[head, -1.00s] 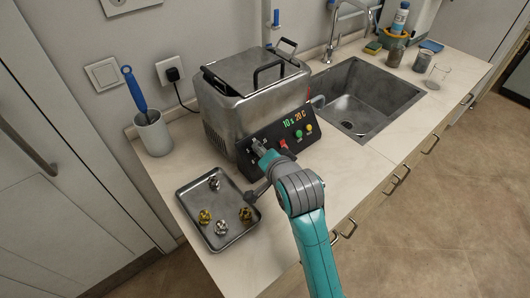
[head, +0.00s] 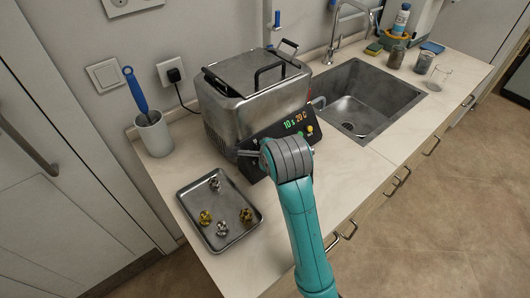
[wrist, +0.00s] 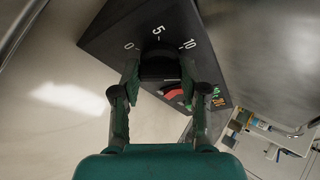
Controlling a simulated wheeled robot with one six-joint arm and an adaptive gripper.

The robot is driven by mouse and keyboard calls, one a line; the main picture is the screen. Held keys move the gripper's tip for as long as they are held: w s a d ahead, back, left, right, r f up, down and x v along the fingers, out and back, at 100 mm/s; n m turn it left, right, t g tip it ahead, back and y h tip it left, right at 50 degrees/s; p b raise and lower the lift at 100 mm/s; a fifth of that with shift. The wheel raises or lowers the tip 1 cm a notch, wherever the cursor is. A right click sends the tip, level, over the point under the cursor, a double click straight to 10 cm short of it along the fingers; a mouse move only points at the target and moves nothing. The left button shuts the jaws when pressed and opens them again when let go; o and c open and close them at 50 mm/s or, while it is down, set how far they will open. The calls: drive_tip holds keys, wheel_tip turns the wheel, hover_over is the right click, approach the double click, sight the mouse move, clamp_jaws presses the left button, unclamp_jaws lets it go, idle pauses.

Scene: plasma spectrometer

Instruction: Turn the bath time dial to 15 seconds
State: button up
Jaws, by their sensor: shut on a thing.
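The steel bath (head: 255,105) stands on the counter with a sloped black control panel (wrist: 120,25). Its display (head: 296,122) reads 10 s and 20 C. In the wrist view, the dark round dial (wrist: 160,64) sits below a white scale with 0, 5 and 10 showing; further marks are not visible. My gripper (wrist: 160,72) is shut on the dial, one finger on each side. The dial's pointer cannot be made out. In the head view my gripper (head: 247,153) is at the left part of the panel, and my wrist hides the dial.
A red switch (wrist: 174,94) lies close beside the dial. A metal tray (head: 229,237) with several small metal parts is on the counter below the panel. A white cup (head: 154,137) with a blue-handled brush stands left. The sink (head: 365,97) is right of the bath.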

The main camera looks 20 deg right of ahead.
drive_tip(key=m+g, duration=0.1)
drive_tip(key=m, duration=0.1)
drive_tip(key=m+y, duration=0.1)
drive_tip(key=m, duration=0.2)
drive_tip(key=shift+g, duration=0.4)
idle(0.4)
drive_tip(key=o, duration=1.1)
drive_tip(key=shift+o, duration=0.2)
drive_tip(key=shift+w, duration=0.1)
